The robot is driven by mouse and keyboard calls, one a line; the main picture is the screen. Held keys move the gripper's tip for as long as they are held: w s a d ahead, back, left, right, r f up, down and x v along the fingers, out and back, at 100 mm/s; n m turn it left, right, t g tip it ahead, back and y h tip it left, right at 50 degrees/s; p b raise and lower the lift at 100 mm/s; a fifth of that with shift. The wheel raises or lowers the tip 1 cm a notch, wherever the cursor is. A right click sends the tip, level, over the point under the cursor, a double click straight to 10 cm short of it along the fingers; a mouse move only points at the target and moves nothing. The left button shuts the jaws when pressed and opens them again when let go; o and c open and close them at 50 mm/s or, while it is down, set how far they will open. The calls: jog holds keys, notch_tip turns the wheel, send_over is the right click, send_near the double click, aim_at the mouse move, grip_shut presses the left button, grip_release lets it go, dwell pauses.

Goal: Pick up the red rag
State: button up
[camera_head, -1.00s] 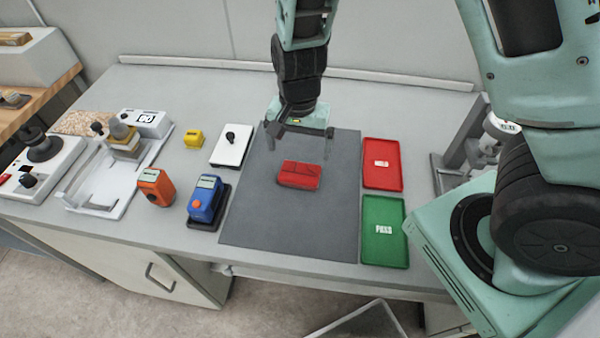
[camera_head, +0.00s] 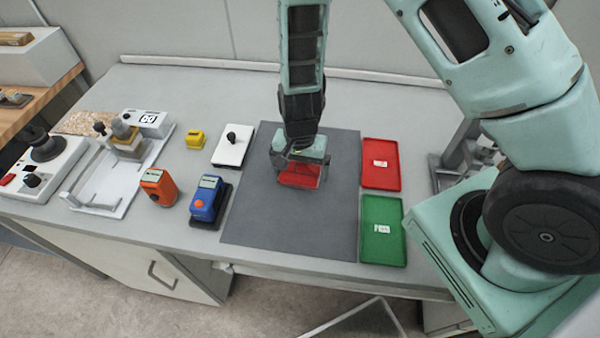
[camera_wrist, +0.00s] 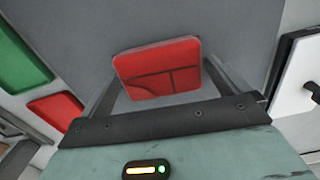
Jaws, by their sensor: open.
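The red rag (camera_head: 299,177) is a folded, flat rectangular pad lying on the dark grey mat (camera_head: 262,215). In the head view my gripper (camera_head: 299,172) is right over it and hides its far part. In the wrist view the rag (camera_wrist: 160,70) shows dark seam lines and lies between my two spread fingers (camera_wrist: 163,92), with gaps at both sides. My gripper is open and empty. How far the fingertips are above the mat is hard to tell.
Right of the mat lie a red tray (camera_head: 381,170) and a green tray (camera_head: 383,230). To the left stand a blue device (camera_head: 207,199), an orange device (camera_head: 158,187), a white plate with a black knob (camera_head: 233,146) and a yellow block (camera_head: 196,139). The mat around the rag is clear.

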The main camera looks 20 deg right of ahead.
aim_at(300, 171)
jog(key=shift+c, duration=0.3)
jog(key=c, duration=0.6)
jog(key=shift+c, duration=0.2)
notch_tip(300, 171, up, 9)
jog(key=shift+f+b, duration=0.1)
jog(key=shift+b, duration=0.3)
jog(key=shift+r, duration=0.65)
jog(key=shift+o, duration=0.4)
